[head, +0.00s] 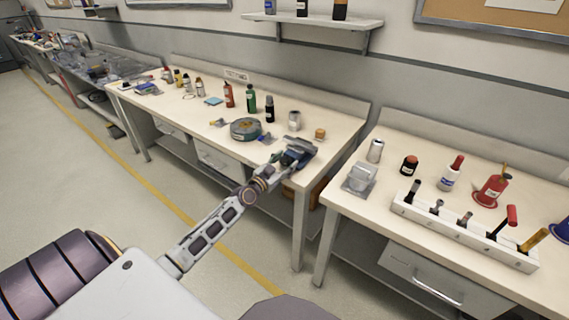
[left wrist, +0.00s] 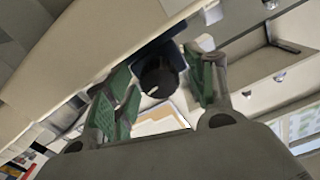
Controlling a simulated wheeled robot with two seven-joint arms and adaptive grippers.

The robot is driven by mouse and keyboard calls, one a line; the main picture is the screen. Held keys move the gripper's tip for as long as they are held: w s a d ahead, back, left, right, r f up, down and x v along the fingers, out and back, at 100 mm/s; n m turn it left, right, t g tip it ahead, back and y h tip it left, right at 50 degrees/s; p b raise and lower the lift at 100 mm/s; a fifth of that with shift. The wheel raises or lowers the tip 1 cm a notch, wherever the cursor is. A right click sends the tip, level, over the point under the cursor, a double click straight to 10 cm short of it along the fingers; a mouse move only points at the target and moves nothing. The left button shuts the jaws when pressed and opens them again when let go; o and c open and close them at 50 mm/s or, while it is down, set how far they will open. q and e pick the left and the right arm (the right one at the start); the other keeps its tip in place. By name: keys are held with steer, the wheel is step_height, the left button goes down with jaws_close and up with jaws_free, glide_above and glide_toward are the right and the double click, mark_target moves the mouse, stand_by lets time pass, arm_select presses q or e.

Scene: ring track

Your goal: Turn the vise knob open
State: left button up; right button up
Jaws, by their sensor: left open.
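The vise (head: 300,146), dark blue-grey, sits at the right end of the middle workbench in the head view and is partly hidden by my left gripper (head: 285,161). In the left wrist view, the dark round vise knob (left wrist: 157,76) with a short white mark shows between the green-padded fingers of my left gripper (left wrist: 160,88). The fingers are open, one on each side of the knob. There seems to be a gap on both sides; I cannot tell whether either pad touches it. My right gripper is not in view.
A round green-grey object (head: 245,129), a grey can (head: 294,121) and bottles stand on the same workbench. A gap separates it from the right bench (head: 345,207), which holds a white tool rack (head: 465,236), a clear box (head: 359,178) and bottles.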

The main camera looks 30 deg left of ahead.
arm_select(q)
steer(key=shift+c, duration=0.5)
steer(key=c, duration=0.9)
steer(key=shift+c, duration=0.2)
steer(key=shift+n, duration=2.8)
steer(key=o, duration=1)
steer(key=shift+o, duration=0.2)
